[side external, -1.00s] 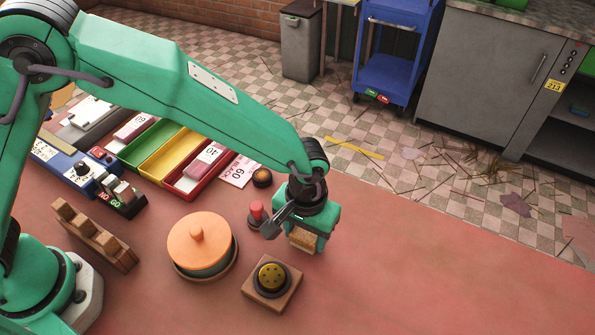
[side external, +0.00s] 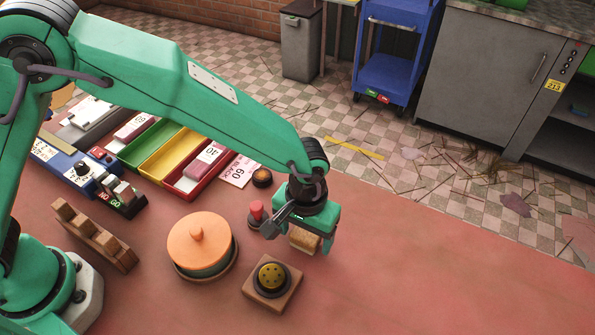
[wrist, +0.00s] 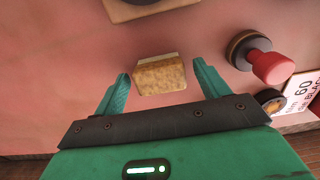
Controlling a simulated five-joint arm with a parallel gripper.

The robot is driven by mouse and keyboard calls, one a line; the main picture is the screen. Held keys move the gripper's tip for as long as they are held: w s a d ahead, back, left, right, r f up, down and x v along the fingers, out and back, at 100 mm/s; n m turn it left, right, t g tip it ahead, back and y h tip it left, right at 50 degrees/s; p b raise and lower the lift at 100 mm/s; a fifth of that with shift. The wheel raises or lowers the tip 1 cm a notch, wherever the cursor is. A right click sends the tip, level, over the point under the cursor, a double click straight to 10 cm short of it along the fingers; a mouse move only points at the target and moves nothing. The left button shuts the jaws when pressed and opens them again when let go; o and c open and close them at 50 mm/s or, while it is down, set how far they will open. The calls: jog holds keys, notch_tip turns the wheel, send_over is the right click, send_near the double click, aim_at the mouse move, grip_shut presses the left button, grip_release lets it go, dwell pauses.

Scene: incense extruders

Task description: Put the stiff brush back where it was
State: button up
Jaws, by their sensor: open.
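The stiff brush, a small tan block with a speckled face (side external: 304,240), rests on the reddish tabletop under my gripper in the side view. It also shows in the wrist view (wrist: 160,76), with a paler strip along its far edge. My gripper (side external: 307,236) is open above and around it. In the wrist view the fingers (wrist: 160,82) stand on either side of the brush, with a visible gap at each side. The side view hides part of the brush behind my gripper.
A red-knobbed post (side external: 256,212) stands close left of my gripper. A dark round piece with a yellow perforated top on a wooden square (side external: 284,295) is in front. A lidded orange pot (side external: 197,243) is further left. The table to the right is clear.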

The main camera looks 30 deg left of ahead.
aim_at(302, 232)
notch_tip(302, 232, up, 12)
dwell(0.6)
dwell(0.5)
jog(key=s+a+r+t+h, duration=0.1)
jog(key=a+r, duration=0.4)
jog(key=a, duration=0.4)
jog(key=a+r+t, duration=0.1)
jog(key=a+r, duration=0.5)
jog(key=a, duration=0.4)
jog(key=s+a+t+y, duration=0.1)
jog(key=s+a+t, duration=0.2)
jog(key=s+a, duration=0.8)
jog(key=a, duration=0.3)
jog(key=shift+a+r+t, duration=0.25)
jog(key=shift+r+t, duration=0.05)
